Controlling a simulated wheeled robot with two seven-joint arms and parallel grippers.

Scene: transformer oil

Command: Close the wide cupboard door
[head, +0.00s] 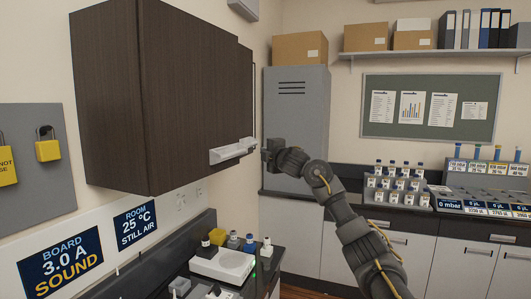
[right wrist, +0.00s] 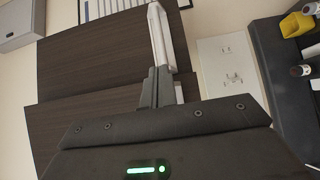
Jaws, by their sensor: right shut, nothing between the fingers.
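The wide cupboard door (head: 195,95) is a dark brown panel on the wall cupboard (head: 108,100) at the upper left of the head view. A pale bar handle (head: 232,151) sits low at its right side. A strip of dark panel shows past the door's right edge; I cannot tell how far the door stands from the cupboard. My right gripper (head: 265,151) is shut and empty, just right of the handle's end. In the right wrist view its fingers (right wrist: 157,75) point at the pale handle (right wrist: 160,35); contact is unclear. My left gripper is out of view.
A counter below holds a white device (head: 223,265) and small bottles. A grey cabinet (head: 296,130) stands behind my right gripper. A bottle rack (head: 398,186) and a display console (head: 485,188) stand on the right counter. Padlocks hang at far left.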

